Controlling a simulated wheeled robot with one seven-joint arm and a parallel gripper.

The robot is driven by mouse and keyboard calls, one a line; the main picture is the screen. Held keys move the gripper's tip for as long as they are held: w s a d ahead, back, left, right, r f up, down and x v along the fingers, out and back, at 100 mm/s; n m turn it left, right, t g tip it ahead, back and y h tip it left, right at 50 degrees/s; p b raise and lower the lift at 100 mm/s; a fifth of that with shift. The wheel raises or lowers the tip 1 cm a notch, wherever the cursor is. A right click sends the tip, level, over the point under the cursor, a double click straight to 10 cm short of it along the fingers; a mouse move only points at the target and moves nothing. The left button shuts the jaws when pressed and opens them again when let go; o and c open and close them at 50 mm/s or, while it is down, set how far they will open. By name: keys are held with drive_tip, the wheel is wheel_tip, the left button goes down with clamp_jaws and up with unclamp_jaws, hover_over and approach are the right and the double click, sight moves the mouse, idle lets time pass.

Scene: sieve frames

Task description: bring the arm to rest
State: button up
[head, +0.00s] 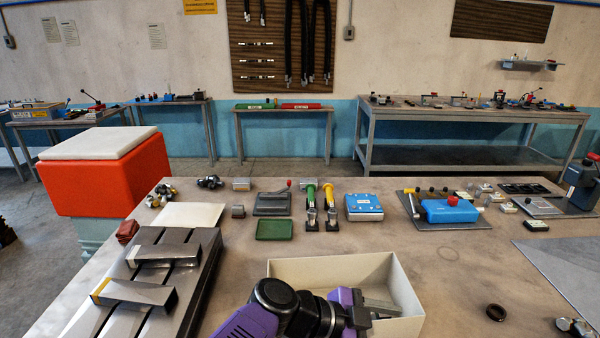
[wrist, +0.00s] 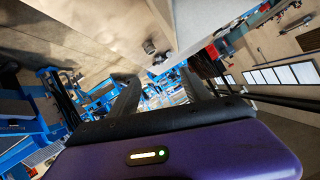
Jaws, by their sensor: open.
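My arm, purple and black, reaches in from the bottom middle of the head view. My gripper (head: 378,305) shows there in front of an open cream box (head: 405,290); I cannot tell whether it is inside the box or above it. In the wrist view my gripper (wrist: 160,88) has its two dark fingers apart, with nothing seen held between them. That view looks tilted, out across the room. Part of the box's inside is hidden behind my arm.
The workbench (head: 455,270) carries a slotted metal block (head: 165,268) at left, a green tray (head: 275,229), a blue box (head: 363,207) and a blue device (head: 450,211) behind. A dark ring (head: 496,312) lies at right. Bare bench surrounds the ring.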

drive_tip(key=s+a+f+n+t+y+b, duration=0.1)
drive_tip(key=s+f+n+t, duration=0.1)
drive_tip(key=s+f, duration=0.45)
drive_tip(key=s+a+f+n+t+b, duration=0.1)
drive_tip(key=s+f+t+b, duration=0.15)
drive_tip(key=s, duration=0.75)
drive_tip(key=s+a+f+n+t+y+b, duration=0.1)
drive_tip(key=s+f+n+t, duration=0.1)
drive_tip(key=s+f, duration=0.5)
drive_tip(key=s+d+r+n+t+y+b, duration=0.2)
drive_tip(key=s+d+n+t+y, duration=0.1)
drive_tip(key=s+n+y, duration=0.2)
drive_tip(key=s+d+r+n+t+y+b, duration=0.2)
drive_tip(key=s+n+y, duration=0.3)
drive_tip(key=n, duration=0.5)
drive_tip(key=shift+s+d+r+n+t+y+b, duration=0.3)
drive_tip(key=shift+s+d+t+b, duration=0.2)
drive_tip(key=shift+s+t+b, duration=0.35)
